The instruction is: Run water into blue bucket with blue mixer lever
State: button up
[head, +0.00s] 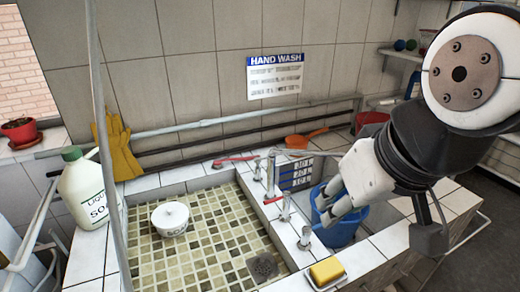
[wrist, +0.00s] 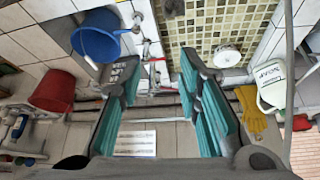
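The blue bucket (head: 345,232) stands in the right-hand basin, partly hidden by my gripper in the head view. It also shows at the upper left of the wrist view (wrist: 97,38). Several metal tap fittings (head: 285,207) stand along the divider left of the bucket. A red lever (head: 235,159) shows near the back of the divider. My gripper (head: 326,207) appears over or in front of the bucket, near the fittings. Its teal-padded fingers (wrist: 160,76) are spread wide with nothing held between them.
A yellow sponge (head: 327,270) lies at the front edge. A soap jug (head: 88,192) stands left. Wall pipes (head: 200,150), an orange scoop (head: 305,138) and a red bucket (head: 371,122) are behind.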

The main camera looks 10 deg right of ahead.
dwell(0.3)
jog(key=m+g+b, duration=0.3)
jog(key=m, duration=1.3)
send_over(316, 227)
jog(key=s+d, duration=0.2)
jog(key=d, duration=0.1)
jog(key=s+f+x, duration=0.1)
jog(key=s+x, duration=0.1)
jog(key=x, duration=0.9)
jog(key=s+x, duration=0.3)
jog(key=x, duration=1.3)
jog(key=b+x, duration=0.1)
jog(key=x, duration=0.6)
jog(key=shift+s+a+f, duration=0.1)
jog(key=shift+s, duration=0.1)
grip_shut()
